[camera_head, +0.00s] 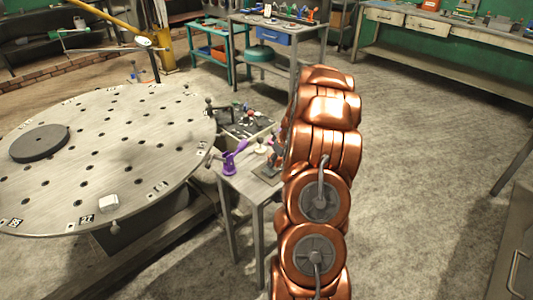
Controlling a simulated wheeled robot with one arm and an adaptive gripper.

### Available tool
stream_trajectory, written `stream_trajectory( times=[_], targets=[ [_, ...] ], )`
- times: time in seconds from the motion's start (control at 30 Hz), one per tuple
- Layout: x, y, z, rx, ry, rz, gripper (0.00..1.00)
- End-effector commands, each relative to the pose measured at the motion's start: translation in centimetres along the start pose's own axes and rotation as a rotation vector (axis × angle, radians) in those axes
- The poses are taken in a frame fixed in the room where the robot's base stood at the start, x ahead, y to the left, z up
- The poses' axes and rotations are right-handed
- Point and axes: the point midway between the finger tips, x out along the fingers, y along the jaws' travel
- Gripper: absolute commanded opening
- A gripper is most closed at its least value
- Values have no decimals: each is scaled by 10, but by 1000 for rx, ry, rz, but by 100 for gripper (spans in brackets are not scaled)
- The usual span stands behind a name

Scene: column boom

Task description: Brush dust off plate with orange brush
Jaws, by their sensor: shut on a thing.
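A dark grey round disc (39,143) lies flat at the left on a large round metal table; it may be the plate, but I cannot tell for sure. Any dust on it is too fine to make out. I cannot pick out an orange brush in this view. My copper-coloured arm fills the middle right, and my gripper does not show; the arm's links hide what is behind them.
The round table (130,140) has many holes and a small pale block (108,202) near its front edge. A small side table (244,186) holds a purple tool (235,157) beside my arm. Benches (450,35) line the back. Open floor (420,170) lies right.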

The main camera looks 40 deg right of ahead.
Motion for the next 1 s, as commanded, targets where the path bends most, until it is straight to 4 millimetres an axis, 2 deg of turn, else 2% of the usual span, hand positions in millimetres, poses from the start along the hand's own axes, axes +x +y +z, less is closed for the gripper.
stream_trajectory(
  times=[0.6, 0.67, 0.77, 1.0],
  targets=[
    [2, -57, 0, -3, 2, 1, 2],
    [-3, -57, -4, -3, 3, 2, 2],
    [-21, -58, -11, -8, 1, 1, 2],
    [-39, -61, -21, -12, 2, -1, 3]
  ],
)
